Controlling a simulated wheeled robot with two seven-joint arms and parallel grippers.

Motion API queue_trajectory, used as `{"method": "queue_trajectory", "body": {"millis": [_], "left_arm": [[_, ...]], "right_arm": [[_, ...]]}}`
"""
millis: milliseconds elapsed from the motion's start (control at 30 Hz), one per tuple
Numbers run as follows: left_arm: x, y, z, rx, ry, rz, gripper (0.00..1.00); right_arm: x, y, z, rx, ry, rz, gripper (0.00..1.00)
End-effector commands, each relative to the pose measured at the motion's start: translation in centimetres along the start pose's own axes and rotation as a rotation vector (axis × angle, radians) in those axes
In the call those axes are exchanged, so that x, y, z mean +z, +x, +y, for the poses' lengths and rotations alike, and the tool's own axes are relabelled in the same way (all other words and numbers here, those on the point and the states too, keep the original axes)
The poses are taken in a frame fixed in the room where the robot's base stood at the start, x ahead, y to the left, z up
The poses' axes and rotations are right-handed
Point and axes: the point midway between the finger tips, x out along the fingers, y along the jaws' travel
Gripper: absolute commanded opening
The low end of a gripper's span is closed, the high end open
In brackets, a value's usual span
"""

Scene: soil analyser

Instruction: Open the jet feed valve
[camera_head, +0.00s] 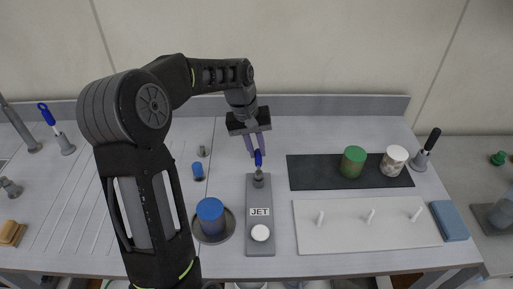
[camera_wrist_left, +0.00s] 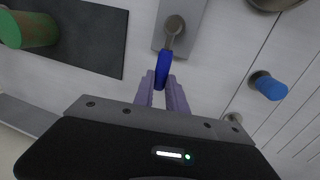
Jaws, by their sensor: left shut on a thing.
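The grey jet unit (camera_head: 260,236) stands on the counter, with a JET label and a white round button (camera_head: 260,233) near its front. The feed valve, with a blue lever handle (camera_head: 258,158), sits at its far end. In the left wrist view the blue handle (camera_wrist_left: 163,70) points from the grey valve body (camera_wrist_left: 175,26) to between my fingertips. My left gripper (camera_head: 257,150) is shut on the blue handle; its purple fingers (camera_wrist_left: 163,90) flank the handle's end. My right gripper is in neither view.
A blue-topped cup (camera_head: 210,214) stands on a round dish left of the unit, near my left arm. A small blue-handled tap (camera_head: 198,171) is behind it. To the right are a dark mat (camera_head: 310,173) with green and white jars, and a white peg board (camera_head: 345,238).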

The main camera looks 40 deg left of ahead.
Motion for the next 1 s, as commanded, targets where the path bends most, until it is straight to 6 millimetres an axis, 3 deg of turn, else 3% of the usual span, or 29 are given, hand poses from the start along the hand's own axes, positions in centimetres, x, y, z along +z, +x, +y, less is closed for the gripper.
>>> {"method": "queue_trajectory", "body": {"millis": [567, 1000], "left_arm": [[0.0, -0.1, -0.4, 0.001, -0.055, 0.013, 0.00], [0.6, -0.5, -2.5, 0.002, -0.348, 0.073, 0.00]], "right_arm": [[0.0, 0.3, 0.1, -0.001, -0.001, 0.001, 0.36], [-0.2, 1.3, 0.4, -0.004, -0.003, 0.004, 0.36]]}}
